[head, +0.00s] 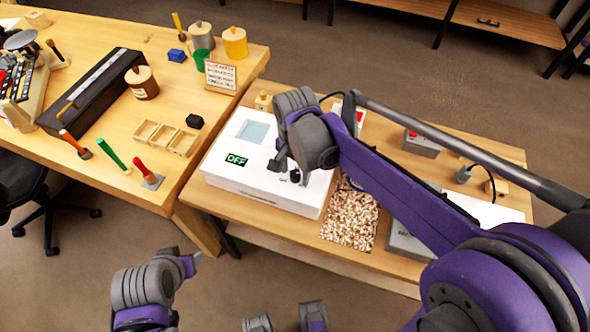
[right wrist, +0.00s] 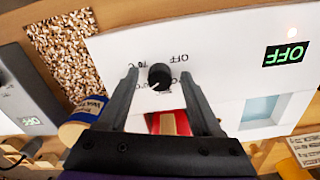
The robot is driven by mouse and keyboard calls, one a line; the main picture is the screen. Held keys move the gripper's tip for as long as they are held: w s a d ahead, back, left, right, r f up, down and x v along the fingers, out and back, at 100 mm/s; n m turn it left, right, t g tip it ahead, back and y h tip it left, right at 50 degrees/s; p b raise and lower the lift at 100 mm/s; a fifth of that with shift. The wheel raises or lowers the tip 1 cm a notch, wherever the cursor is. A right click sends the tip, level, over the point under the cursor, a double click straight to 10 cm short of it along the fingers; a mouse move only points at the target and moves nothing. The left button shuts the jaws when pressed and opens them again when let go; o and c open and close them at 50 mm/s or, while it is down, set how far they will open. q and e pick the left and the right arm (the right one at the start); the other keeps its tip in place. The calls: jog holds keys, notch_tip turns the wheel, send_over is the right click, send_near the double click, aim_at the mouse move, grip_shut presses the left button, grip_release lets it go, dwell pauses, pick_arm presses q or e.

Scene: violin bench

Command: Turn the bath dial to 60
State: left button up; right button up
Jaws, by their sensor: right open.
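The white bath box (head: 262,192) stands on the low bench, with a pale blue window (head: 254,131) and a display (head: 237,160) reading OFF in green. In the right wrist view the black bath dial (right wrist: 160,77) shows on the white top, with OFF and partly hidden markings around it, upside down. My right gripper (right wrist: 159,74) is open, its two fingers on either side of the dial; contact cannot be told. In the head view the right gripper (head: 289,172) is over the box's right part and hides the dial area. My left arm shows at bottom left; its jaws are unclear.
A tray of brown chips (head: 350,215) lies right of the bath, beside a grey device (head: 405,242). A jar with a blue label (right wrist: 84,118) and a red item (right wrist: 168,122) show near the fingers. The left table (head: 110,183) carries tools and cups.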

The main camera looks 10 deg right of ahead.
aim_at(295, 174)
jog(key=shift+r, duration=0.1)
notch_tip(295, 174, up, 11)
jog(key=shift+f+p, duration=0.2)
jog(key=shift+p, duration=0.25)
jog(key=s+d+f+n+t+p, duration=0.1)
jog(key=s+d+f+n+t, duration=0.1)
jog(key=s, duration=0.5)
jog(key=s+d+f+n+t+p, duration=0.1)
jog(key=s+d+f+n+t, duration=0.2)
jog(key=s+d+f+n, duration=0.2)
notch_tip(295, 174, down, 2)
jog(key=s+n, duration=0.2)
jog(key=shift+s+n, duration=0.15)
jog(key=shift+n, duration=0.25)
